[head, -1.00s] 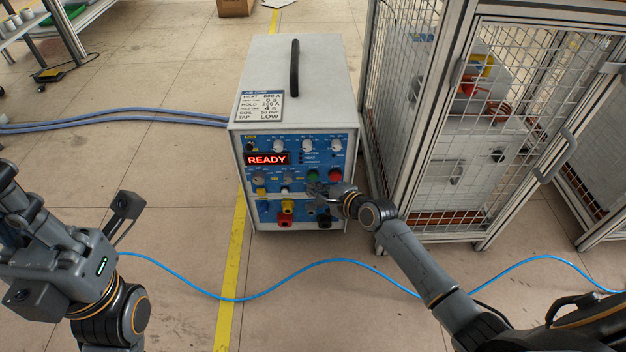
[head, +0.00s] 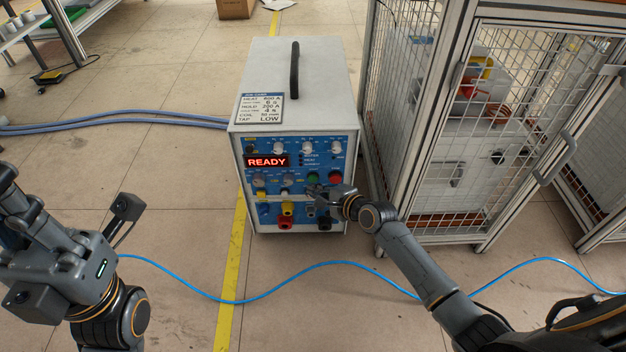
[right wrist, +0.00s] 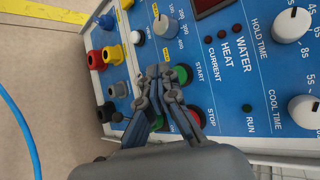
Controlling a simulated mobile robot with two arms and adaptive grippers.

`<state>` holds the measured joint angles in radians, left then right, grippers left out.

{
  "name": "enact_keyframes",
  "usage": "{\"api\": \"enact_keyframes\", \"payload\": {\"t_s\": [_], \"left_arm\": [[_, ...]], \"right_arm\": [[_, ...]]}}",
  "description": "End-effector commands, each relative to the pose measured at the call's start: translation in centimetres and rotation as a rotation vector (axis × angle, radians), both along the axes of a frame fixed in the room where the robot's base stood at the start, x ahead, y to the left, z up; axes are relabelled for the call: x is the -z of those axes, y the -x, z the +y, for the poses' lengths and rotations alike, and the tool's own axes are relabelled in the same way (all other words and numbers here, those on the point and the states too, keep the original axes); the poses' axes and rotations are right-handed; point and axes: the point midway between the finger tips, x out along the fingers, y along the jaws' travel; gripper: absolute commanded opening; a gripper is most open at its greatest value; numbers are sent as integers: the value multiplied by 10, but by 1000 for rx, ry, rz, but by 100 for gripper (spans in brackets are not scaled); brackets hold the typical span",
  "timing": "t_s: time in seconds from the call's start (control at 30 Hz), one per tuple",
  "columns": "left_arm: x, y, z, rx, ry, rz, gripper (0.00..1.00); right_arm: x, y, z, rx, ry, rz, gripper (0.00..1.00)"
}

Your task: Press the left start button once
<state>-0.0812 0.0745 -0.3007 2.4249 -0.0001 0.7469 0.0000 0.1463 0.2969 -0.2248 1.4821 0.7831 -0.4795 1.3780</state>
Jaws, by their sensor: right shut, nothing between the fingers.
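The induction heater is a grey box (head: 285,90) with a blue front panel and a red display (head: 267,161) reading READY. A green start button (head: 312,177) sits left of a red stop button (head: 336,177). In the right wrist view the green button (right wrist: 183,74), labelled START, is partly covered by my fingers, and the red button (right wrist: 199,115) is labelled STOP. My right gripper (head: 311,190) is shut and empty, with its tips just below the green button in the head view; contact cannot be told. My left gripper (head: 82,265) is at the left, away from the heater; its fingers are unclear.
Knobs line the panel, and yellow, red and black sockets sit below the buttons. A mesh cage (head: 420,120) stands close on the heater's right. Blue hoses (head: 120,121) run left, and a thin blue cable (head: 330,263) crosses the floor in front.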

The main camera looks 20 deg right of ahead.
Motion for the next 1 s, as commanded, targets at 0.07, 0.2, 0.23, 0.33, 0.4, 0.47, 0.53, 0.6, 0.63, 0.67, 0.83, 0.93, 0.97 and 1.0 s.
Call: {"api": "enact_keyframes", "payload": {"t_s": [0.07,0.2,0.23,0.33,0.4,0.47,0.53,0.6,0.63,0.67,0.83,0.93,0.97,1.0], "left_arm": [[0,0,0,0,0,0,0],[0,0,0,0,0,0,0],[0,0,0,0,0,0,0],[0,0,0,0,0,0,0],[0,0,0,-1,0,0,0],[0,0,0,-1,0,0,0],[0,0,0,-1,0,0,0],[0,0,0,-1,1,1,0],[0,0,0,-1,1,1,0],[0,0,0,-1,1,1,0],[0,0,0,-1,0,2,0],[0,0,0,-1,0,2,0],[0,0,0,-1,0,2,0],[0,0,0,-1,0,2,0]], "right_arm": [[0,0,0,0,0,0,0],[0,0,0,0,0,0,0],[0,0,0,0,0,0,0],[0,0,0,0,0,0,0],[0,-2,0,0,0,0,0],[-1,-4,-1,0,0,-1,0],[-1,-6,-1,1,-1,-1,0],[-1,-8,-2,1,-2,0,0],[0,-8,-2,0,-1,0,0],[0,-8,-2,0,-1,0,0],[0,-8,-2,0,-1,0,0],[0,-8,-2,0,0,0,0],[0,-8,-2,0,0,0,0],[0,-9,-2,0,0,0,0]]}}
